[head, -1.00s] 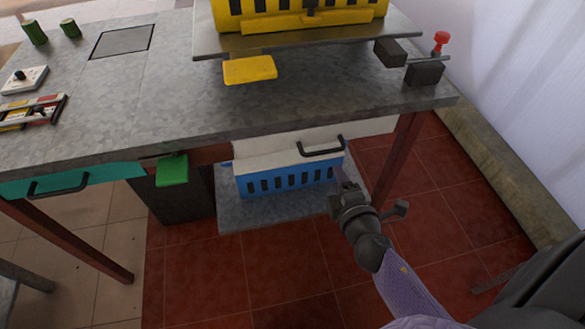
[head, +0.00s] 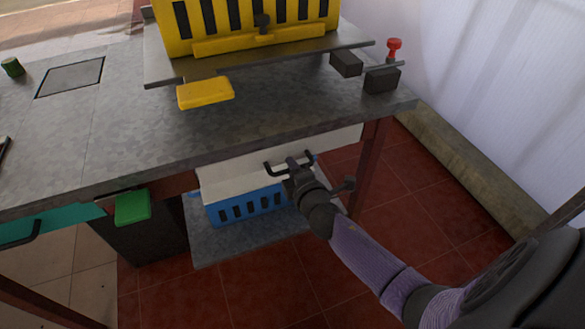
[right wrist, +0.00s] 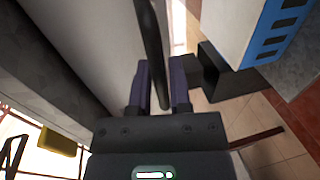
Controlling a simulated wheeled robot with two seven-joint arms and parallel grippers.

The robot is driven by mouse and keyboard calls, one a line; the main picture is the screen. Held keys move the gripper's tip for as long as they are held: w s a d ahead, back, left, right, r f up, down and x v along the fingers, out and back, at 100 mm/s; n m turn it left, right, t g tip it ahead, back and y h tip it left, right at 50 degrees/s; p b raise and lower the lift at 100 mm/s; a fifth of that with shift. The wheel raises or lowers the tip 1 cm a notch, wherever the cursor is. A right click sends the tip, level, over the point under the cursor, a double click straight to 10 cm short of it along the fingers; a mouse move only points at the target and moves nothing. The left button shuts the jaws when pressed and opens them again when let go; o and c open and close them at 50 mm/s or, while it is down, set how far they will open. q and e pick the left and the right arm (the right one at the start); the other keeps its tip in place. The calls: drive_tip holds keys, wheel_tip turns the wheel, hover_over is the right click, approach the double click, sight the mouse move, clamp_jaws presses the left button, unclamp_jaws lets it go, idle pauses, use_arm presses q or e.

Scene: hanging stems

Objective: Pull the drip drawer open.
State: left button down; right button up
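The white drawer front (head: 230,174) is under the right part of the grey table; I take it for the drip drawer. It carries a black bar handle (head: 273,169). My right gripper (head: 292,168) is at the right end of this handle. In the right wrist view the handle bar (right wrist: 151,35) runs between the two spread fingers of my right gripper (right wrist: 162,72), nearer the left finger. The fingers do not look closed on it. The drawer front looks flush under the tabletop. My left gripper is not in view.
A blue slotted crate (head: 250,205) stands on a low grey shelf (head: 225,243) below the drawer. A teal drawer (head: 55,222) and a green tab (head: 132,207) are to the left. A table leg (head: 370,165) stands right of the gripper. Red floor in front is clear.

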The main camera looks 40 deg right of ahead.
clamp_jaws()
idle(0.4)
idle(0.7)
